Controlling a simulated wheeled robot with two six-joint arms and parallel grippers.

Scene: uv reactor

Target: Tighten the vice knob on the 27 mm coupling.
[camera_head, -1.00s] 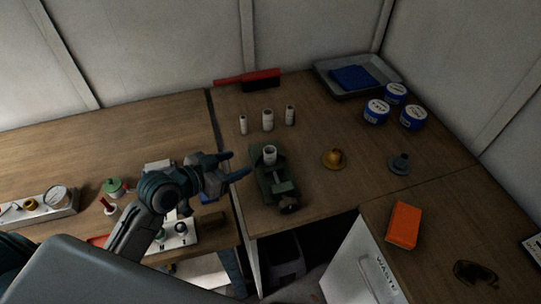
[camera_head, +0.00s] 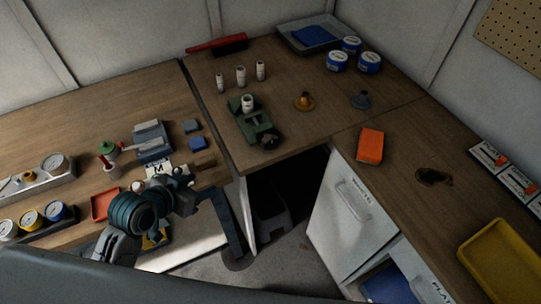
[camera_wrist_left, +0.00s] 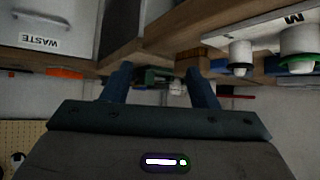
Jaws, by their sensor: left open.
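The green vice (camera_head: 252,121) stands near the front edge of the back table, with a pale cylindrical coupling (camera_head: 248,103) upright in it. Its dark round knob (camera_head: 269,141) faces the front edge. My left gripper (camera_head: 191,190) is open and empty, in front of the table edge, to the lower left of the vice and apart from it. In the left wrist view, which is upside down, the open fingers (camera_wrist_left: 160,85) frame a small green part of the vice (camera_wrist_left: 155,77) in the distance. The coupling's size cannot be read. My right gripper is not in view.
Several pale cylinders (camera_head: 240,76) stand behind the vice. A yellow funnel-like piece (camera_head: 304,102) and a grey one (camera_head: 361,100) stand to its right. The left bench (camera_head: 75,120) holds gauges and small devices. A waste cabinet (camera_head: 350,205) stands right of an open gap.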

